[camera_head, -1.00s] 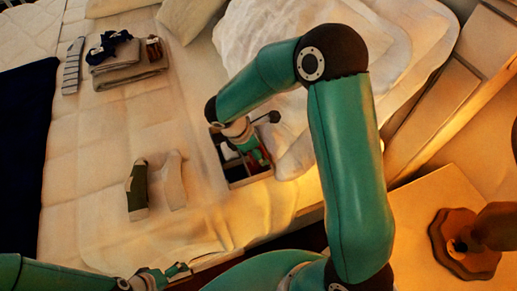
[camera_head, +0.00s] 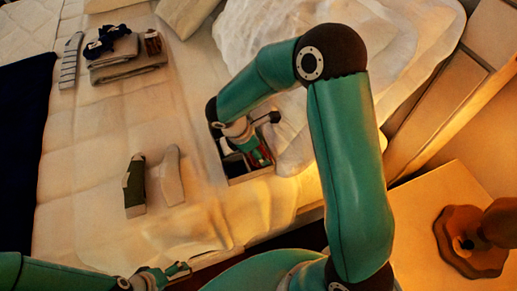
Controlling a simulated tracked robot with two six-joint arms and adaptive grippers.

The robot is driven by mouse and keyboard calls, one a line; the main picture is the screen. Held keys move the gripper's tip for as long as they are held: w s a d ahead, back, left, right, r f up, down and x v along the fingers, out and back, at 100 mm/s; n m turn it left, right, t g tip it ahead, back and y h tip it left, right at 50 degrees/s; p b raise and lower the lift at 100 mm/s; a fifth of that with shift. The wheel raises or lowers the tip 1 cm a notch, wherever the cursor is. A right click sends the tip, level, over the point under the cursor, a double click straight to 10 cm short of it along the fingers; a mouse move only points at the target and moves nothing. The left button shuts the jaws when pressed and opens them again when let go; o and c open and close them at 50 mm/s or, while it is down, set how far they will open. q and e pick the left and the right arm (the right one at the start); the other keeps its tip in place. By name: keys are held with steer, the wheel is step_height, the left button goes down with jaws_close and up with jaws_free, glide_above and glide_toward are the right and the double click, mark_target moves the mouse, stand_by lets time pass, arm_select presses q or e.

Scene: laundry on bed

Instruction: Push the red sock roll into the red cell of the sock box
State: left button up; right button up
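The sock box (camera_head: 250,177) sits on the bed near its front edge, with dark cells inside. My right gripper (camera_head: 260,157) reaches down into the box; its fingers are small and partly merge with the contents, so I cannot tell whether they are open or shut. Something dark red (camera_head: 268,152) shows in the box beside the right fingers; I cannot tell whether it is the red sock roll or the red cell. My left gripper (camera_head: 184,269) is low at the front edge of the bed, apart from the box, with its fingers spread and nothing visible between them.
An olive sock (camera_head: 134,187) and a pale sock (camera_head: 170,177) lie left of the box. Folded grey cloth (camera_head: 128,68) with a navy bundle (camera_head: 110,42) and a dark red-brown roll (camera_head: 153,43) lies at the back. Rumpled white bedding (camera_head: 300,145) borders the box's right side.

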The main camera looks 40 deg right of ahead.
steer(key=shift+f+b, duration=0.85)
steer(key=shift+f, duration=0.1)
steer(key=shift+r, duration=0.15)
stand_by(0.4)
steer(key=o, duration=1)
steer(key=shift+r, duration=0.1)
steer(key=v, duration=1.1)
steer(key=shift+a+r, duration=0.25)
